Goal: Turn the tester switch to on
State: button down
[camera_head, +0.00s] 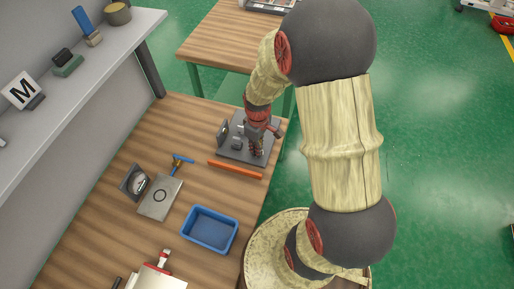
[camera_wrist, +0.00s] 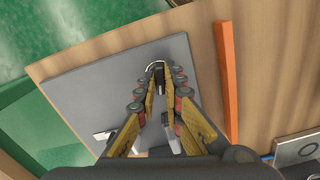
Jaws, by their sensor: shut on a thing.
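The tester is a grey plate (camera_head: 236,153) at the far right of the wooden bench, with small upright parts on it. It fills much of the wrist view as a grey panel (camera_wrist: 85,85). The switch (camera_wrist: 158,68) is a small dark lever in front of a pale ring at the panel's far edge. My gripper (camera_wrist: 160,80) reaches over the panel, its yellow-padded fingers closed in on the switch. In the head view my gripper (camera_head: 258,150) is over the plate and hides the switch. The switch's exact angle is hard to tell.
An orange bar (camera_head: 235,169) lies along the plate's near side. A blue tray (camera_head: 209,230), a metal plate with a ring (camera_head: 160,197), a dial gauge (camera_head: 135,183) and a blue-handled tool (camera_head: 181,163) lie nearer. A grey shelf (camera_head: 100,75) runs along the left.

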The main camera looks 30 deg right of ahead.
jog(key=shift+m+p, duration=0.45)
jog(key=shift+m, duration=1.55)
jog(key=shift+m+p, duration=0.4)
jog(key=shift+m, duration=0.4)
jog(key=shift+m+p, duration=0.3)
jog(key=shift+m, duration=1.1)
